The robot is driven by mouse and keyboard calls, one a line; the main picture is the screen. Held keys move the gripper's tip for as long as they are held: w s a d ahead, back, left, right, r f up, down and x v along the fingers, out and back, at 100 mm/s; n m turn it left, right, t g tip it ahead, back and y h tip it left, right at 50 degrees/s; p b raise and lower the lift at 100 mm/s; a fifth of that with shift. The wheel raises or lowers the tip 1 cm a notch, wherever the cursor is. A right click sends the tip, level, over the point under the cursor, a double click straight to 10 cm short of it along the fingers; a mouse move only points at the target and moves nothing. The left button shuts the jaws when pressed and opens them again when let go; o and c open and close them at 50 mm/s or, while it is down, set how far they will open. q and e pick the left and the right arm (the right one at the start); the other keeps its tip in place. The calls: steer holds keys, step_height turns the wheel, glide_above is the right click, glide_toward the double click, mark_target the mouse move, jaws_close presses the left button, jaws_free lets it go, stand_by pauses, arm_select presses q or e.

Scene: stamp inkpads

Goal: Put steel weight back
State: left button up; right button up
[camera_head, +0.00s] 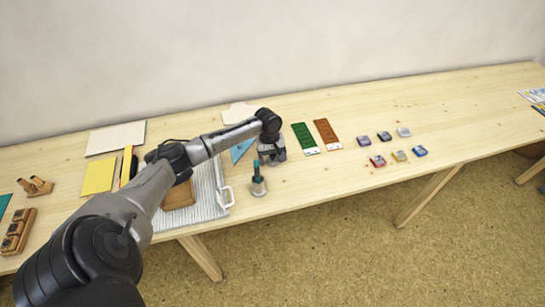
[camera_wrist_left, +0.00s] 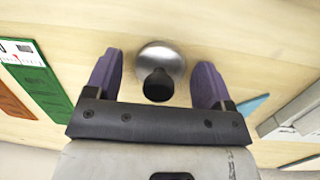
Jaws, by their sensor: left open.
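My right gripper is in neither view.
Right of the gripper lie a green card (camera_head: 305,138) and a brown card (camera_head: 327,133), then several small coloured inkpads (camera_head: 384,136). A light ribbed tray (camera_head: 215,195) with a handle is at left. The table's right side has free room.

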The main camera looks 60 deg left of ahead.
mark_target(269, 157)
arm_select(q)
step_height(269, 157, up, 12)
steer(key=a+p, duration=0.1)
steer(key=p, duration=0.2)
steer(key=shift+s+a, duration=0.2)
steer(key=shift+a, duration=0.15)
steer(key=shift+r, duration=0.1)
stand_by(0.6)
